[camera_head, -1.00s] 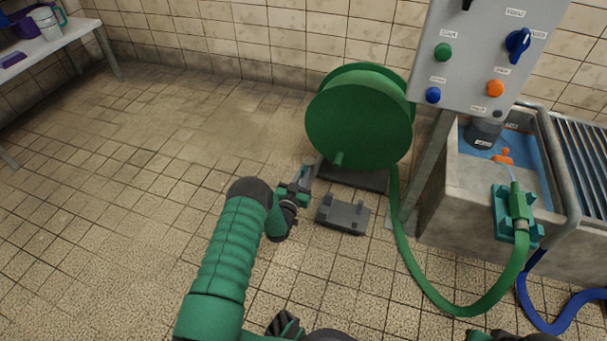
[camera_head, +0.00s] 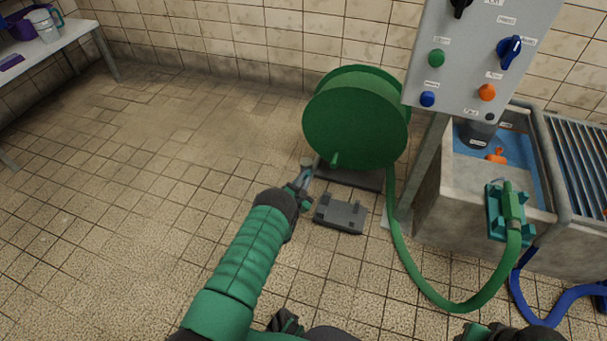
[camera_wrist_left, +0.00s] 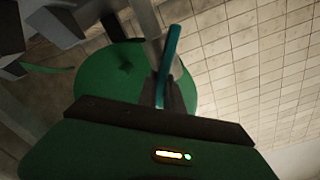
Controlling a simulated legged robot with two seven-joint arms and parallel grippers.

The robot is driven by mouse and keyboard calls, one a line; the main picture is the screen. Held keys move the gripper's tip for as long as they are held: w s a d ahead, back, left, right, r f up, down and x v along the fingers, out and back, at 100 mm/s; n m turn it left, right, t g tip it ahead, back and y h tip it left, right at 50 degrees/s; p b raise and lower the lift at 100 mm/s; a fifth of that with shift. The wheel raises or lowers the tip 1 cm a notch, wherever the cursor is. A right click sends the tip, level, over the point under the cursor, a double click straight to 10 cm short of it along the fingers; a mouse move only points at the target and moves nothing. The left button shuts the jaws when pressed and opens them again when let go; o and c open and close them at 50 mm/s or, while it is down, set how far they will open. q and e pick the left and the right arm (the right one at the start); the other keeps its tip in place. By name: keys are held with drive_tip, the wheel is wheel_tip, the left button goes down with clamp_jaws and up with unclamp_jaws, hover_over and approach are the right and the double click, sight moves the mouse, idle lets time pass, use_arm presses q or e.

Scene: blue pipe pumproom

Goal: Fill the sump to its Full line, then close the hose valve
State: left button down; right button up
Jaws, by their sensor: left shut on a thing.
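The sump (camera_head: 440,185) is a concrete tub at the right with blue water (camera_head: 520,155) and an orange float (camera_head: 497,156) in it. Its Full line cannot be made out. A green hose nozzle (camera_head: 512,203) sits in a teal clamp on the tub's front rim and points at the water. My left gripper (camera_head: 303,181) is low beside the hose reel, at a grey upright pipe (camera_head: 307,164). In the left wrist view it is shut on a thin teal lever (camera_wrist_left: 171,50), apparently the hose valve's handle. The valve body is mostly hidden. My right gripper's fingers are out of view.
The green hose reel (camera_head: 355,120) stands behind the gripper, with a grey bracket block (camera_head: 341,214) on the floor to its right. Its hose (camera_head: 410,260) loops over the floor. A control panel (camera_head: 465,75) overhangs the sump. Floor at left is clear.

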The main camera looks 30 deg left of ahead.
use_arm(q)
drive_tip(key=m, duration=0.3)
drive_tip(key=shift+d+f, duration=0.35)
drive_tip(key=shift+d, duration=0.05)
drive_tip(key=m, duration=0.2)
drive_tip(key=f+m, duration=0.1)
drive_tip(key=m, duration=0.2)
drive_tip(key=m+b, duration=0.1)
drive_tip(key=m, duration=0.2)
drive_tip(key=shift+w+d+f, duration=0.1)
drive_tip(key=shift+d+f, duration=0.25)
drive_tip(key=shift+f, duration=0.15)
drive_tip(key=c, duration=1.5)
unclamp_jaws()
